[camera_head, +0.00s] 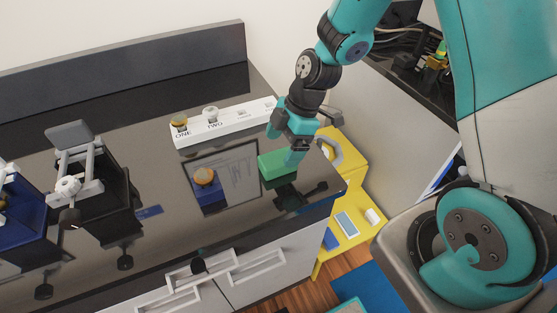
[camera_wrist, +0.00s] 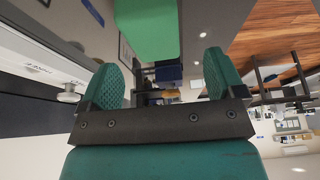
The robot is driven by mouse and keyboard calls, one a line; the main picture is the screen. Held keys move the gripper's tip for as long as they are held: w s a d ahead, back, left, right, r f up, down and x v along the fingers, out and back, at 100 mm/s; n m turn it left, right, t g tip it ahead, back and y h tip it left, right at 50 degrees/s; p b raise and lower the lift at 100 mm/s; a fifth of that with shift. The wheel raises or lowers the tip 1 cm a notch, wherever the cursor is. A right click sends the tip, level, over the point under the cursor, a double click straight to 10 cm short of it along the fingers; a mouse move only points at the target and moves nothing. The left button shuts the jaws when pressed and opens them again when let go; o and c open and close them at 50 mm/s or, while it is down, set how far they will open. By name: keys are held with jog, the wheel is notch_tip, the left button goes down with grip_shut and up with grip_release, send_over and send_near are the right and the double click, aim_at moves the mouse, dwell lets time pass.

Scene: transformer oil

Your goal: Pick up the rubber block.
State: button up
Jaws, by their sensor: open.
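The green block (camera_head: 277,163), which looks like the rubber block, lies on the dark glossy counter near its right end. In the wrist view the green block (camera_wrist: 147,30) shows at the top, ahead of my open gripper (camera_wrist: 163,75) and slightly left of the middle between the fingers. Nothing is held between the fingers. I cannot tell whether a finger touches the block.
A white strip (camera_head: 225,124) labelled ONE and TWO stands behind the block. A black device (camera_head: 90,180) is farther left. A yellow cart (camera_head: 349,165) is beyond the right edge.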

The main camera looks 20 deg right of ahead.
aim_at(278, 157)
jog(key=x, duration=0.1)
jog(key=p+x, duration=0.1)
jog(key=x, duration=0.2)
jog(key=shift+w+d+f, duration=0.1)
jog(key=shift+w+d, duration=0.15)
jog(key=shift+d, duration=0.15)
jog(key=shift+a+f+p, duration=0.2)
jog(key=shift+f+p, duration=0.1)
jog(key=shift+f, duration=0.25)
jog(key=c, duration=1.1)
notch_tip(278, 157, up, 20)
jog(key=b, duration=0.2)
